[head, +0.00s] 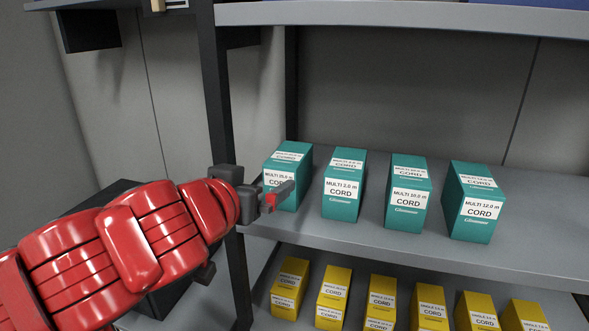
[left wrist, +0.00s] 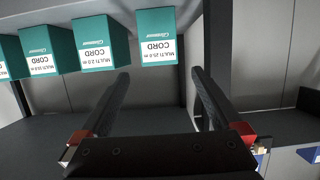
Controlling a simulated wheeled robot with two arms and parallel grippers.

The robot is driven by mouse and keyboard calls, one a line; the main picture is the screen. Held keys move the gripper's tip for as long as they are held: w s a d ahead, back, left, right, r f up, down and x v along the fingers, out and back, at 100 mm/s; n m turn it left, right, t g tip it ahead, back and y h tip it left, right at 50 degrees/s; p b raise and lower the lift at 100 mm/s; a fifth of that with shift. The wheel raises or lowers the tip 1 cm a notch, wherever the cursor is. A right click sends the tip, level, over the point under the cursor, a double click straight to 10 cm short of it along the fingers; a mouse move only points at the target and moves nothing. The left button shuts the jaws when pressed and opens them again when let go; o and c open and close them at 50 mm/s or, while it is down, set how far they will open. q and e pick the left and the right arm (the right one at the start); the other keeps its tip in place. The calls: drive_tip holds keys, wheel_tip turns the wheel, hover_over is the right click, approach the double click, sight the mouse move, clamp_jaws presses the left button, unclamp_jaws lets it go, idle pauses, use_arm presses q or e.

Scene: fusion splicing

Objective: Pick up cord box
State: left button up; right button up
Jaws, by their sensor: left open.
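Several teal cord boxes stand upright in a row on the middle shelf. The leftmost cord box (head: 290,165) has a white label that seems to read MULTI 25.0 m; it also shows in the left wrist view (left wrist: 155,20), upside down at the top centre. My left gripper (head: 278,196) is in front of this box in the head view and covers part of its lower front. In the left wrist view its two fingers (left wrist: 160,76) are spread with nothing between them, and the box appears beyond their tips. Whether they touch it I cannot tell. My right gripper is not in view.
More teal boxes (head: 343,185) stand to the right with gaps between them. A dark rack post (head: 218,110) rises just left of the leftmost box. Yellow cord boxes (head: 333,297) fill the shelf below. An upper shelf (head: 400,18) runs overhead.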

sight(279, 174)
use_arm(q)
drive_tip(key=p+x, duration=0.2)
drive_tip(key=x, duration=0.3)
drive_tip(key=shift+w+d+f+p, duration=0.1)
drive_tip(key=shift+w+d+p, duration=0.2)
drive_tip(key=shift+p, duration=0.05)
drive_tip(key=p+x, duration=0.4)
drive_tip(key=p, duration=0.2)
drive_tip(key=shift+w, duration=0.3)
drive_tip(key=shift+w+d+f+p, duration=0.15)
drive_tip(key=shift+w+f+p, duration=0.2)
drive_tip(key=shift+w+p, duration=0.2)
drive_tip(key=p+x, duration=0.2)
drive_tip(key=x, duration=0.2)
drive_tip(key=shift+f+p, duration=0.1)
drive_tip(key=shift+p, duration=0.2)
drive_tip(key=shift+w+f, duration=0.15)
drive_tip(key=shift+w, duration=0.2)
drive_tip(key=c, duration=1.3)
